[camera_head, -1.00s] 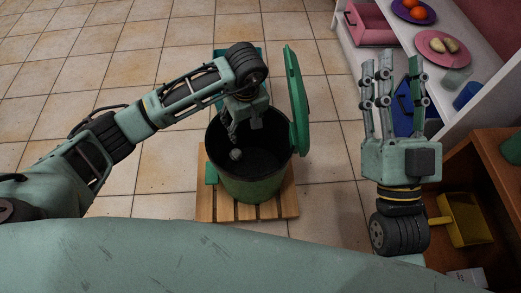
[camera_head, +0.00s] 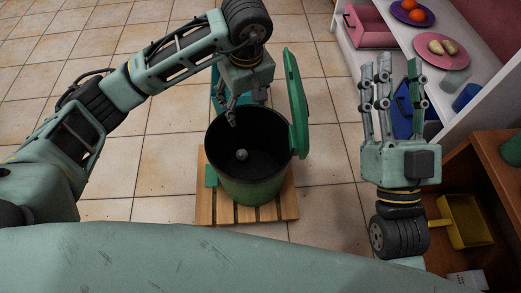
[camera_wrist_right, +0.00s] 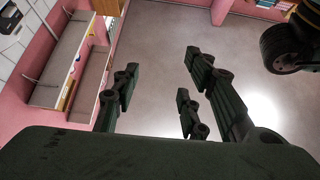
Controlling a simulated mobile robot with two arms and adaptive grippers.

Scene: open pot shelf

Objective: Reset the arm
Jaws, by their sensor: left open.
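My left gripper (camera_head: 243,108) is open and points down above the mouth of a dark bin (camera_head: 250,188). A small pale round object (camera_head: 242,155) shows inside the bin, apart from the gripper. The bin's green lid (camera_head: 298,100) stands up on its right side. My right gripper (camera_head: 384,85) is at the right with its fingers pointing away and spread, nothing between them. Its fingers also show in the right wrist view (camera_wrist_right: 165,95), spread and empty.
The bin stands on a wooden slatted base (camera_head: 285,205) on the tiled floor (camera_head: 140,185). At the right, a white shelf (camera_head: 470,55) holds a pink plate (camera_head: 455,62), a purple plate (camera_head: 398,12) with oranges and a blue cup (camera_head: 467,97). A yellow container (camera_head: 468,220) sits lower right.

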